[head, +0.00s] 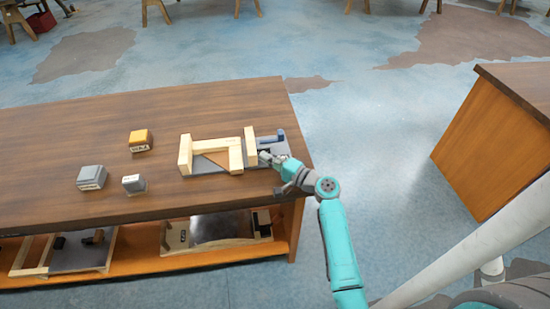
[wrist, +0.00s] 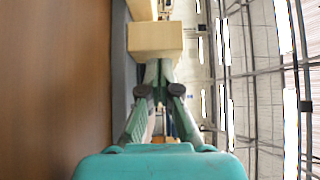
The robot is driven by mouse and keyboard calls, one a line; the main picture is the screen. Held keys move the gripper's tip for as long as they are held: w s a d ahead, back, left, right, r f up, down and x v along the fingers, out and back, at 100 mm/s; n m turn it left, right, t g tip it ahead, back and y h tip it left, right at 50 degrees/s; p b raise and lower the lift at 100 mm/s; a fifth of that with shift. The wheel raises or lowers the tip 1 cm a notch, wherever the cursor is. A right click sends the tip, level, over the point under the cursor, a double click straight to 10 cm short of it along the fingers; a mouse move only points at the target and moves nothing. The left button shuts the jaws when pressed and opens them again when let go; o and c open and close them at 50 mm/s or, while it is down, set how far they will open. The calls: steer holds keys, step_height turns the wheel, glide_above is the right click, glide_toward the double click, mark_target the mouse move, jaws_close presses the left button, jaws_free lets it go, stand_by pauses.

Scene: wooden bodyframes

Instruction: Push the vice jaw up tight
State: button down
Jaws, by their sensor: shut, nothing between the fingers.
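The vice sits on a grey base plate (head: 205,170) near the bench's right end. A pale wooden block (head: 185,155) stands at its left end, with pale wood pieces and a darker brown piece (head: 212,158) between. The pale wooden jaw (head: 250,146) stands upright at the right. My gripper (head: 264,157) is shut and empty, just to the right of the jaw. In the wrist view my fingertips (wrist: 158,64) are close together at the near face of the jaw block (wrist: 155,40). I cannot tell whether they touch it. How tight the jaw is cannot be seen.
Several small blocks, one orange (head: 140,140) and two grey (head: 91,176) (head: 134,183), stand left of the vice on the wooden bench (head: 60,135). A lower shelf (head: 140,265) holds other frames. The floor right of the bench is clear up to another wooden cabinet (head: 490,140).

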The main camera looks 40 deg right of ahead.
steer(key=shift+w+a, duration=0.1)
steer(key=shift+a, duration=0.05)
steer(key=shift+w+a, duration=0.65)
steer(key=shift+a, duration=0.35)
